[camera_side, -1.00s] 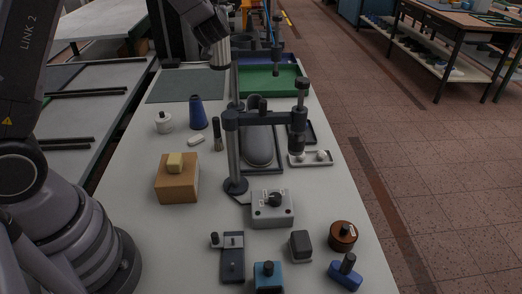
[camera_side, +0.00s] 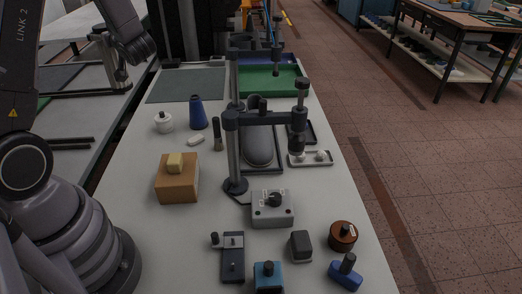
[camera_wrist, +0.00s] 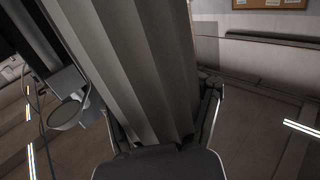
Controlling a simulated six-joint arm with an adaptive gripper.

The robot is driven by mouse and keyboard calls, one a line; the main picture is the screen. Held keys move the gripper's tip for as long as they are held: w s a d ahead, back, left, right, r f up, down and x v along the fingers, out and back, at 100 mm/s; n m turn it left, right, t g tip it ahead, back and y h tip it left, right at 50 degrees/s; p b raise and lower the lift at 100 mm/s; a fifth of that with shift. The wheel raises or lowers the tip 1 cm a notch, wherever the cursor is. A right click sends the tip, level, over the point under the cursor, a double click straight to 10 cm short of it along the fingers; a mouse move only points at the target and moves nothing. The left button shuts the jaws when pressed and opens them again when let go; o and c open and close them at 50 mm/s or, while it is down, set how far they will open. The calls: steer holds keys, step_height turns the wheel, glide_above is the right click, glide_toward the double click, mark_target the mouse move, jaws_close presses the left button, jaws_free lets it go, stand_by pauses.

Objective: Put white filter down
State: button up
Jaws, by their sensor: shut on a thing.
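The white filter (camera_wrist: 140,60) looks pale grey and pleated, and fills the middle of the wrist view. My gripper (camera_wrist: 165,112) is shut on it, with a finger on each side. In the side view my gripper (camera_side: 120,72) is at the upper left, over the area left of the main table's edge. The filter is too small and dark there to make out clearly. The wrist view does not show what lies under the filter.
A lower side table (camera_side: 75,125) is at left.

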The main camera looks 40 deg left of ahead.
step_height(320, 180, down, 24)
stand_by(0.4)
steer(key=o, duration=1.4)
